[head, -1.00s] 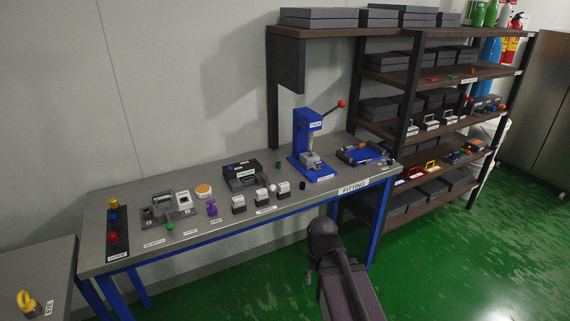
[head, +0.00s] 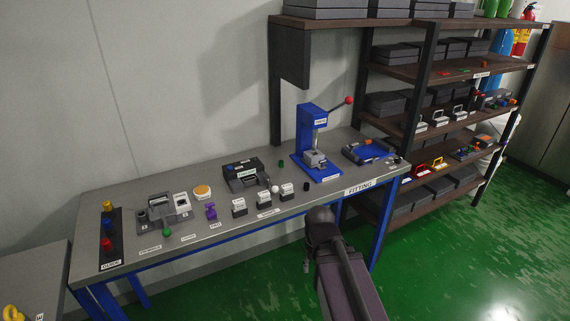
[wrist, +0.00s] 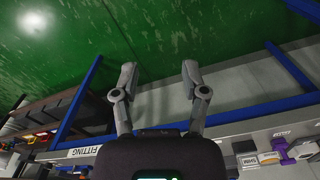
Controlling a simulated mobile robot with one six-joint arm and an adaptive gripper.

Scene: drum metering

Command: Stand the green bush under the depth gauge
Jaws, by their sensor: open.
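A small dark green cylinder (head: 281,163), which looks like the green bush, stands upright near the back of the fitting bench (head: 225,221), between a dark box-shaped device (head: 243,176) and a blue press with a red-knobbed lever (head: 312,145). A brighter green round knob (head: 167,232) sits at the front left. The labels are too small to tell which device is the depth gauge; a grey twin-block fixture (head: 157,212) stands at the left. In the wrist view my gripper (wrist: 160,72) is open and empty, over the green floor by the bench's edge, away from the bush.
A blue-edged tray (head: 367,152) lies right of the press. Several small labelled blocks (head: 263,197) line the bench front. A dark strip (head: 110,240) with yellow, blue and red pieces lies at the left. Shelving (head: 425,75) stands at the right. The floor (head: 440,260) in front is clear.

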